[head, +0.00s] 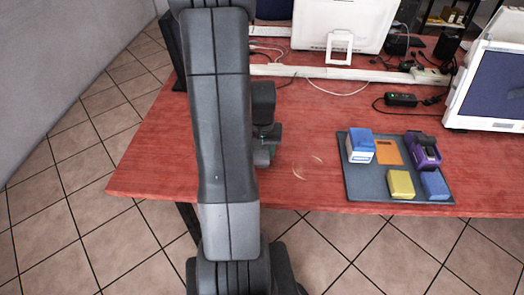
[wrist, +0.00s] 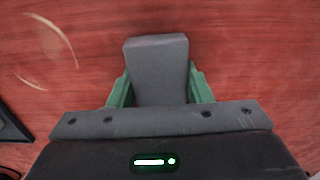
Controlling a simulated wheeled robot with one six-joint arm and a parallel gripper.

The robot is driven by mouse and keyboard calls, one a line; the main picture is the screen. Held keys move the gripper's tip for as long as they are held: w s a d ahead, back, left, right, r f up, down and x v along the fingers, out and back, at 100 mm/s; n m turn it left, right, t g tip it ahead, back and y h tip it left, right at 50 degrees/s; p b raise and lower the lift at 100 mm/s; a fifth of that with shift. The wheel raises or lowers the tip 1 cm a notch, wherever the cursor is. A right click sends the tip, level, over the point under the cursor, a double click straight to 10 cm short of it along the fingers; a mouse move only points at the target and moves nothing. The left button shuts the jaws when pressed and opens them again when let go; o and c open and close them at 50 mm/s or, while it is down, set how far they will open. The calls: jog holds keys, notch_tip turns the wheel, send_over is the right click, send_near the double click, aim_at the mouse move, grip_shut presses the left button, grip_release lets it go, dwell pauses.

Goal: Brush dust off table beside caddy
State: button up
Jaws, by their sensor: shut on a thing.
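My gripper (wrist: 158,88) has green fingers shut on a grey block (wrist: 156,62), seen from above over the red table. Its bristles or underside are hidden, and I cannot tell whether it touches the table. In the head view my gripper (head: 266,146) is partly hidden behind my arm, left of the dust. The dust shows as pale curved streaks (head: 298,172) on the red table (head: 150,165), between my gripper and the caddy. The streaks also show at the upper left of the wrist view (wrist: 55,42). The caddy (head: 365,190) is a flat dark grey tray.
The caddy bears a blue-and-white box (head: 360,147), an orange piece (head: 388,152), a purple item (head: 424,150), a yellow block (head: 401,184) and a blue block (head: 434,185). Monitors (head: 340,22), cables and a black adapter (head: 401,99) lie behind. The table's front edge is near.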

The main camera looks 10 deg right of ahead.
aim_at(262, 149)
jog(key=shift+w+r+p, duration=0.1)
jog(key=shift+r+p, duration=2.55)
jog(key=shift+r, duration=1.5)
